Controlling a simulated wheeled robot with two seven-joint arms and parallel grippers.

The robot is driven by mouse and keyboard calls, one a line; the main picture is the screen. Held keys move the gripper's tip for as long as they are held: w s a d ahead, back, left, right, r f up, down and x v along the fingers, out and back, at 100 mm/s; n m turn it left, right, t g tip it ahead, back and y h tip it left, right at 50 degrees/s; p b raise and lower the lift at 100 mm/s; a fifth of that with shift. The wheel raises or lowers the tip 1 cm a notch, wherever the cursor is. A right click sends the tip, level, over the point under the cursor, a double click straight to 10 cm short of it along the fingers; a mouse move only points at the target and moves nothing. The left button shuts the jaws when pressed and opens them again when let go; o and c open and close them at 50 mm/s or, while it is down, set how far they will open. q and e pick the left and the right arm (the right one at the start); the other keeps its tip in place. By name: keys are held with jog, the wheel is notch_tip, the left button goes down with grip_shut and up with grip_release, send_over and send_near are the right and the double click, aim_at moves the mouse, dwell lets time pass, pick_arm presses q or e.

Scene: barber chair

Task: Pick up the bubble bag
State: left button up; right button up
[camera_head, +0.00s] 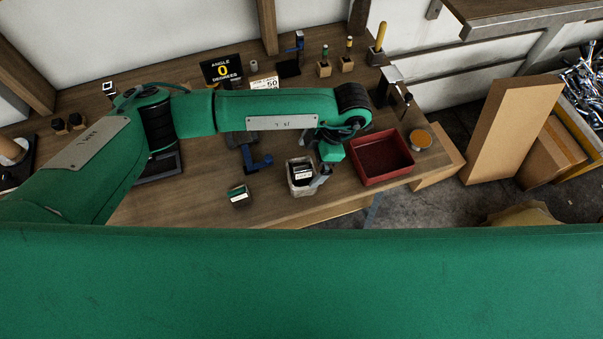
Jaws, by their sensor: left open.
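A small greyish-white bag (303,188), which looks like the bubble bag, stands near the front edge of the wooden workbench (275,206). A dark item with a pale label shows in its open top. My left gripper (318,176) is at the right side of the bag, pointing down, with its jaws open. A grey finger overlaps the bag's right edge; I cannot tell whether it touches. The other finger is hard to make out. My right gripper is not in view.
A red tray (382,158) stands just right of the gripper, with a round orange-topped tin (421,139) beyond it. A small dark green box (239,196) and a blue clamp-like tool (259,163) are left of the bag. Cardboard boxes (508,128) stand right of the bench.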

pick_arm(q)
jog(key=p+x, duration=0.2)
jog(key=x, duration=0.2)
jog(key=shift+f+p, duration=0.2)
jog(key=shift+p, duration=0.2)
jog(key=shift+a+f, duration=0.15)
jog(key=shift+f, duration=0.4)
jog(key=c, duration=0.9)
jog(key=shift+o, duration=0.2)
jog(key=shift+r, duration=0.1)
